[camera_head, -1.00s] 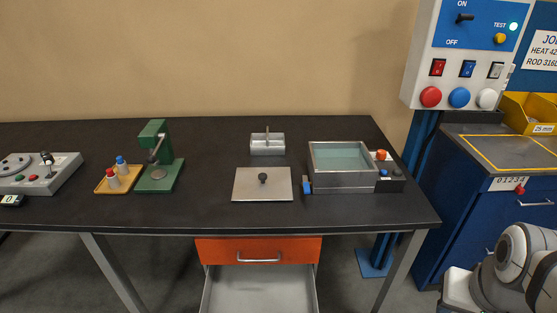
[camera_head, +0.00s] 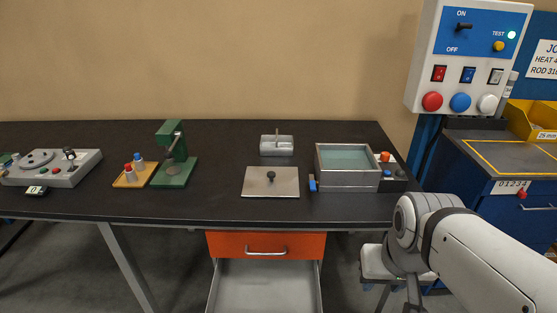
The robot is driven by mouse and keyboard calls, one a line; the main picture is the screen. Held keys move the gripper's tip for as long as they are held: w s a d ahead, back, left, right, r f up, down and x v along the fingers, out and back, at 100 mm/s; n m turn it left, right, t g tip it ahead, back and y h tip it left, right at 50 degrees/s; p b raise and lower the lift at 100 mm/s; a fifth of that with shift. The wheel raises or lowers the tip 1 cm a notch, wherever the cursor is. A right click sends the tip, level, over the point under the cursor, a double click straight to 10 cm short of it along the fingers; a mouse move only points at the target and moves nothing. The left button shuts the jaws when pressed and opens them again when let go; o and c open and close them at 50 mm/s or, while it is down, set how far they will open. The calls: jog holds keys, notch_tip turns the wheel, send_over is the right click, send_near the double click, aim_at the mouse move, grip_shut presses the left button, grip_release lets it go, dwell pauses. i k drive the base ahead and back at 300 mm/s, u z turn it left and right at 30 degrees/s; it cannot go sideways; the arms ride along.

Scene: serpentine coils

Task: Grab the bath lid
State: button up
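The bath lid (camera_head: 257,186) is a flat grey metal plate with a small dark knob (camera_head: 271,175) in its middle. It lies flat on the dark workbench, to the left of the bath (camera_head: 346,182) and apart from it. The bath is an open rectangular metal tank with pale greenish liquid inside. My arm shows at the lower right, in front of the bench, and its end runs out of the bottom of the picture. My gripper's fingers are not visible.
A small metal holder (camera_head: 276,146) stands behind the lid. A green press (camera_head: 173,157) and a tray with small bottles (camera_head: 134,176) stand to the left. An orange drawer (camera_head: 266,246) hangs open below the bench front. A control panel (camera_head: 468,60) is at upper right.

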aim_at(259, 182)
jog(key=z, duration=0.05)
jog(key=i, duration=1)
jog(key=u, duration=0.05)
